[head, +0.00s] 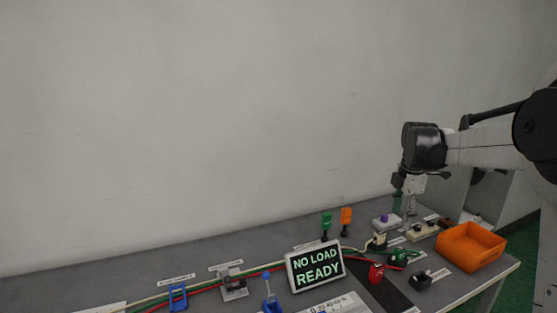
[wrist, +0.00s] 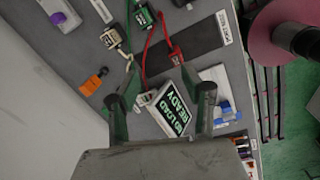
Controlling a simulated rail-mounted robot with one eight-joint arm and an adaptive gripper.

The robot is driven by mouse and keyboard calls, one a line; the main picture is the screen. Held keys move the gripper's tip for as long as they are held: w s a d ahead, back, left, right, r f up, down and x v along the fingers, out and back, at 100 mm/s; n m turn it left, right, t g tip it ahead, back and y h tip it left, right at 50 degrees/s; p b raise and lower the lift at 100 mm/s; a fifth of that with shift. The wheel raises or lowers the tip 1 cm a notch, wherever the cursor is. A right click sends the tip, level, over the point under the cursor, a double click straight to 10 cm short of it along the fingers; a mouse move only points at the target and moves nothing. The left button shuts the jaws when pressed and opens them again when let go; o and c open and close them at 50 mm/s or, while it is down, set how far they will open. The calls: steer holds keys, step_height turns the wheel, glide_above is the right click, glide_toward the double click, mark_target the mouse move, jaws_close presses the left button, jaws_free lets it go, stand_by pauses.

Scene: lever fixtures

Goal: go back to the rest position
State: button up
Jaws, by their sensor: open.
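My gripper (head: 407,190) hangs above the back right of the grey bench in the head view, its fingers pointing down. In the wrist view my gripper (wrist: 163,100) shows its two fingers spread apart with nothing held between them. The display (head: 315,266) reads "NO LOAD READY" and stands on the bench left of my gripper. It also shows in the wrist view (wrist: 171,109), beyond and between the fingertips. A blue lever fixture (head: 178,298) and a blue-handled lever (head: 269,291) stand left of the display.
An orange bin (head: 470,247) sits at the right end of the bench. Red (head: 376,273) and green (head: 398,257) connectors with cables lie left of it. A green upright piece (head: 326,222) and an orange one (head: 346,217) stand behind the display. The air above the bench's left is clear.

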steer(key=s+a+r+m+t, duration=0.2)
steer(key=s+a+r+m, duration=0.4)
steer(key=s, duration=0.4)
steer(key=s+a+f+m+t, duration=0.1)
steer(key=s+a+f+m, duration=0.1)
steer(key=s, duration=0.6)
steer(key=s+a+f+m+t, duration=0.1)
steer(key=s+a+f+m, duration=0.1)
steer(key=s+a+m, duration=0.3)
steer(key=s+a+f+m+t, duration=0.2)
steer(key=s+m, duration=0.3)
steer(key=s, duration=0.6)
steer(key=shift+s+a, duration=0.15)
steer(key=shift+a, duration=0.65)
